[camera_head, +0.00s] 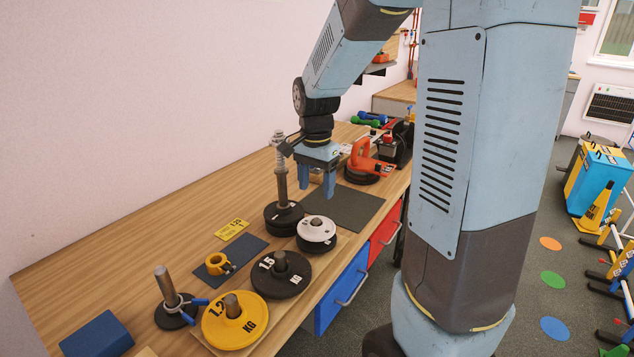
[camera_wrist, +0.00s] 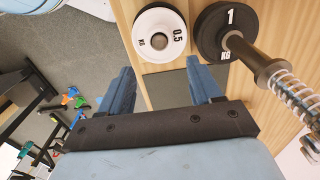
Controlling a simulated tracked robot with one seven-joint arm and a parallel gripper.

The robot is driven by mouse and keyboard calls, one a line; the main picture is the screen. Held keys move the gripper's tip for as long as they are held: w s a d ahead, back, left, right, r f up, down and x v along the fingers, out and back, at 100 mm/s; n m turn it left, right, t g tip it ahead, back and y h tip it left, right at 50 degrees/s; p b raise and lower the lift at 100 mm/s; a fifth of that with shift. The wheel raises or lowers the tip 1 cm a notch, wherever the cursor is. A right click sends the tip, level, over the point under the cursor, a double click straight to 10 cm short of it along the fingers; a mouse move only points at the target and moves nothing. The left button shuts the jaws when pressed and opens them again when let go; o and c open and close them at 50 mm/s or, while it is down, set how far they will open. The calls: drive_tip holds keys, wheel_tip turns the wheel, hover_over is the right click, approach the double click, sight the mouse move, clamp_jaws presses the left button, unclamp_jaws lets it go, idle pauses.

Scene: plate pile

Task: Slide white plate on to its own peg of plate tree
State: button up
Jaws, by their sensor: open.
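The white plate (camera_head: 316,229), marked 0.5 in the wrist view (camera_wrist: 160,36), lies flat on top of a dark disc. Its centre hole shows; I cannot tell whether a peg stands in it. Nearby, pegs rise through a black 1.5 plate (camera_head: 282,275) and a yellow 1.2 plate (camera_head: 235,322); these seem to be part of the plate tree. My gripper (camera_head: 318,190) is open and empty, pointing down above the dark mat, beyond the white plate. Its two fingers also show in the wrist view (camera_wrist: 160,75), apart from the plate.
A tall post with a spring (camera_head: 281,165) stands through black plates just left of my gripper. A bare peg on a black base (camera_head: 175,310) with a blue-handled clamp, a yellow collar (camera_head: 217,263) and a blue block (camera_head: 97,336) lie nearer. An orange tool (camera_head: 367,160) stands behind.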

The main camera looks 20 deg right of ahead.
sight(316, 218)
drive_tip(key=shift+f, duration=4.8)
clamp_jaws()
